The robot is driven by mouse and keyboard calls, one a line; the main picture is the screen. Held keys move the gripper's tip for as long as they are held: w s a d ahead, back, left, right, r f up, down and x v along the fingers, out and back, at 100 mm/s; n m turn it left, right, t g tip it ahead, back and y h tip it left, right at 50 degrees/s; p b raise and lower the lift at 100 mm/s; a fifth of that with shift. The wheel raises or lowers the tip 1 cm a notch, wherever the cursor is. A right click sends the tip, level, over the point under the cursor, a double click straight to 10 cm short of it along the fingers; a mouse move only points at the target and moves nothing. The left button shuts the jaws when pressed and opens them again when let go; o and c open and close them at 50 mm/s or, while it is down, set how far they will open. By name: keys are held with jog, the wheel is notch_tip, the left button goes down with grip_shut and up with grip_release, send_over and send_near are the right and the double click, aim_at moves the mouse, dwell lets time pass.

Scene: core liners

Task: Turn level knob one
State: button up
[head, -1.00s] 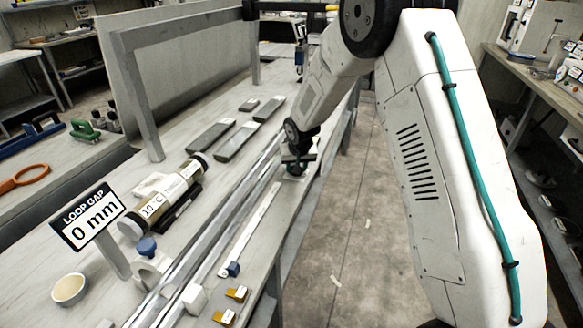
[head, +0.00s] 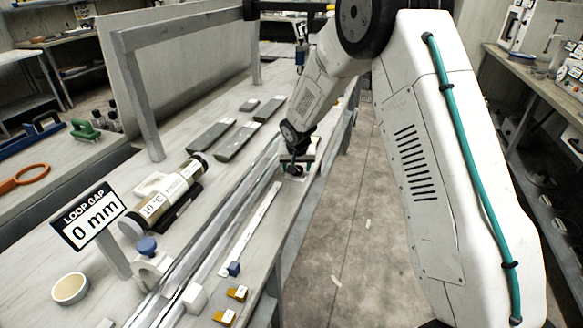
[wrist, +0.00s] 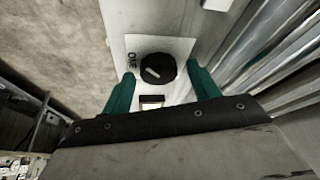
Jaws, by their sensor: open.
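Level knob one (wrist: 158,71) is a round black knob with a pale pointer mark, on a white plate (wrist: 183,45) lettered "ONE" in the wrist view. The pointer slants across the knob. My gripper (wrist: 162,88) is open, with one green finger on each side of the knob's near edge. I cannot tell whether either finger touches it. In the head view my gripper (head: 292,168) is low over the bench's right edge, and it hides most of the knob there.
Long clear rails (head: 215,225) run along the bench left of my gripper. A sign (head: 88,217) reads "LOOP GAP 0 mm". Open floor lies right of the bench.

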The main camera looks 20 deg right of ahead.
jog(key=v, duration=0.7)
jog(key=shift+r, duration=0.35)
jog(key=shift+s, duration=0.2)
jog(key=s+r+n+g, duration=0.1)
jog(key=s+r, duration=0.5)
jog(key=s, duration=0.9)
jog(key=s+d+r+n+g, duration=0.1)
jog(key=s+r, duration=0.5)
jog(key=s, duration=0.9)
jog(key=s+d+r+n+y, duration=0.1)
jog(key=s+r, duration=0.6)
jog(key=s, duration=0.8)
jog(key=shift+s+d+g, duration=0.15)
jog(key=shift+s+g, duration=0.2)
jog(key=shift+g, duration=0.05)
